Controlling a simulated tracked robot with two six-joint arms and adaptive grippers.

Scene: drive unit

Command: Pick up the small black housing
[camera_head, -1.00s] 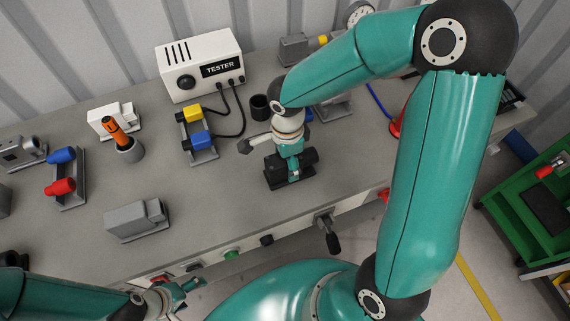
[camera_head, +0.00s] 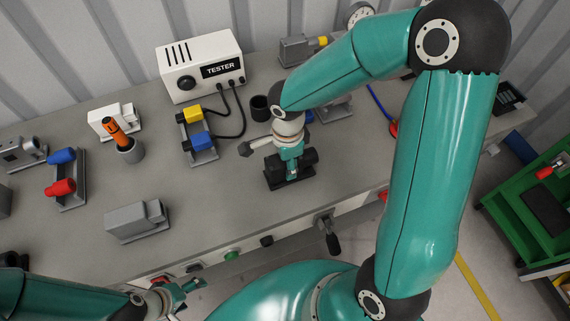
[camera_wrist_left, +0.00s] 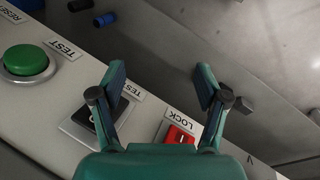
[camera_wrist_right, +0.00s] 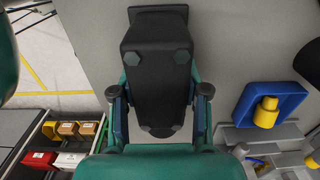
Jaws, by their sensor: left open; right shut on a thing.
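The small black housing (camera_head: 288,176) is at the middle of the bench in the head view, under my right gripper (camera_head: 290,155). In the right wrist view the housing (camera_wrist_right: 158,75) fills the space between the fingers, and my right gripper (camera_wrist_right: 158,118) is shut on it, one finger on each side. I cannot tell whether the housing touches the bench or is just above it. My left gripper (camera_head: 187,292) is open and empty at the bench's front edge. In the left wrist view, my left gripper (camera_wrist_left: 160,85) has its fingers wide apart above the front panel.
A grey housing (camera_head: 137,220) stands on the bench to the left. A fixture with yellow and blue parts (camera_head: 198,140) and a black cup (camera_head: 259,107) stand near the tester (camera_head: 200,65). A green cart (camera_head: 525,210) is at right. Bench in front of the black housing is clear.

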